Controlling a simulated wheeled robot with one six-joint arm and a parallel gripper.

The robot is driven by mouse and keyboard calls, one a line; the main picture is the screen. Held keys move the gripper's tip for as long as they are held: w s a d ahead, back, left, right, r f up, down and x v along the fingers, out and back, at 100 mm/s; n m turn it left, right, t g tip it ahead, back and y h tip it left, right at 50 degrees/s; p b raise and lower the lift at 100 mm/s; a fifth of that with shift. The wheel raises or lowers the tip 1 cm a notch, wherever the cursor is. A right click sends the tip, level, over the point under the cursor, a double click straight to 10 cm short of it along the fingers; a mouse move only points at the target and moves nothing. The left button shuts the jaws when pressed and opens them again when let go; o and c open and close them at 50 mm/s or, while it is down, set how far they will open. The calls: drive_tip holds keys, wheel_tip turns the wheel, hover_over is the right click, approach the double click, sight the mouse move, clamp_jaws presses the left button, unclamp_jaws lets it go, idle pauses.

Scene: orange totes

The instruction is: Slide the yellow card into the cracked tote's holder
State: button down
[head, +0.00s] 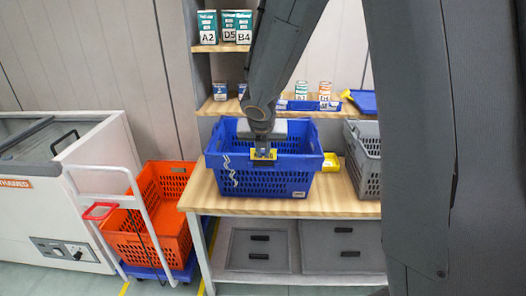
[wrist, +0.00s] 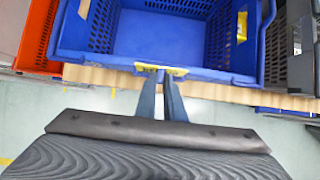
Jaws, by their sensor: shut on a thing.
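The cracked tote (head: 290,184) is blue, with a jagged white crack mark at the left of its front wall, and stands upright on the wooden bench. It also shows in the wrist view (wrist: 115,57). My gripper (head: 262,146) is at the middle of the tote's front wall, shut on the yellow card (head: 260,155). In the wrist view the fingers of my gripper (wrist: 160,84) reach to the card (wrist: 176,71), close to the tote's front rim. The holder is not clearly visible, and I cannot tell whether the card is inside it.
A grey tote (head: 362,160) stands right of the blue one, with a yellow item (head: 330,162) between them. An orange tote (head: 150,232) sits on a cart (head: 142,218) at the left. Shelves (head: 215,107) with labelled cans rise behind. The tote's interior looks empty.

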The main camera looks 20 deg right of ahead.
drive_tip(key=shift+f+b, duration=1.6)
drive_tip(key=shift+f, duration=0.2)
drive_tip(key=c, duration=1.8)
unclamp_jaws()
drive_tip(key=shift+r, duration=0.1)
drive_tip(key=p+v, duration=0.3)
drive_tip(key=v, duration=0.4)
drive_tip(key=s+f+m+g+y, duration=0.1)
drive_tip(key=s+f+m+g, duration=0.1)
drive_tip(key=s+m, duration=0.8)
drive_tip(key=s+d+f+m+g+y, duration=0.1)
drive_tip(key=s+f+m, duration=0.3)
drive_tip(key=s+m, duration=0.7)
drive_tip(key=m+g, duration=0.1)
drive_tip(key=m, duration=1)
drive_tip(key=shift+s+g, duration=0.3)
drive_tip(key=shift+g, duration=0.1)
